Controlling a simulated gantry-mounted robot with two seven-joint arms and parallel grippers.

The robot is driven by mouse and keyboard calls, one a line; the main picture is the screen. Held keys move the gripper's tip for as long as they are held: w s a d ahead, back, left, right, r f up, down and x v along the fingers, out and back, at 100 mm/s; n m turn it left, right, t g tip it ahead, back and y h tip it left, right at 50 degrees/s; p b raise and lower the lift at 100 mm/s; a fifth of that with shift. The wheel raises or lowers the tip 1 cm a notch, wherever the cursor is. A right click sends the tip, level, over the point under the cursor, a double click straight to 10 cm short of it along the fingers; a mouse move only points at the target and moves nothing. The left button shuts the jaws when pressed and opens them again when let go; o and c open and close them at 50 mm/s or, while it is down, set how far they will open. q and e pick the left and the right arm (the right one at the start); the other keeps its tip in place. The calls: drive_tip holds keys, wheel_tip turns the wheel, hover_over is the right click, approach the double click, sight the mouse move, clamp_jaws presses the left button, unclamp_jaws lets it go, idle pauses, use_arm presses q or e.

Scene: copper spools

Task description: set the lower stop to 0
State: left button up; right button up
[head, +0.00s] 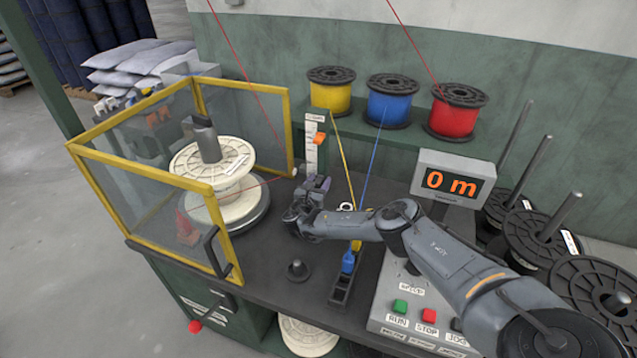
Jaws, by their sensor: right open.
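A white upright scale (311,150) with small markings stands at the back of the bench, right of the yellow-framed guard. An orange stop (320,138) sits on its upper part. My right gripper (316,184) is in front of the scale's foot and hides its lower end. No lower stop can be made out there. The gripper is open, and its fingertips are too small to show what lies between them. My left gripper is not in view.
The guard (160,188) encloses a large white spool (212,165). Yellow, blue and red wire spools stand on the back shelf. A control box (415,315) with RUN and STOP buttons and a display (452,182) reading 0 m are at right. A dark peg (297,269) stands at the front.

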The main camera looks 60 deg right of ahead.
drive_tip(key=shift+a, duration=0.1)
drive_tip(key=shift+a+r, duration=0.1)
drive_tip(key=shift+a, duration=0.1)
drive_tip(key=a+p, duration=0.1)
drive_tip(key=a, duration=0.2)
drive_tip(key=s+a+p, duration=0.1)
drive_tip(key=a+p, duration=0.2)
drive_tip(key=a, duration=0.2)
drive_tip(key=shift+s+a, duration=0.3)
drive_tip(key=shift+s, duration=0.1)
drive_tip(key=shift+s+a+p, duration=0.2)
drive_tip(key=shift+a+p, duration=0.15)
drive_tip(key=shift+a, duration=0.35)
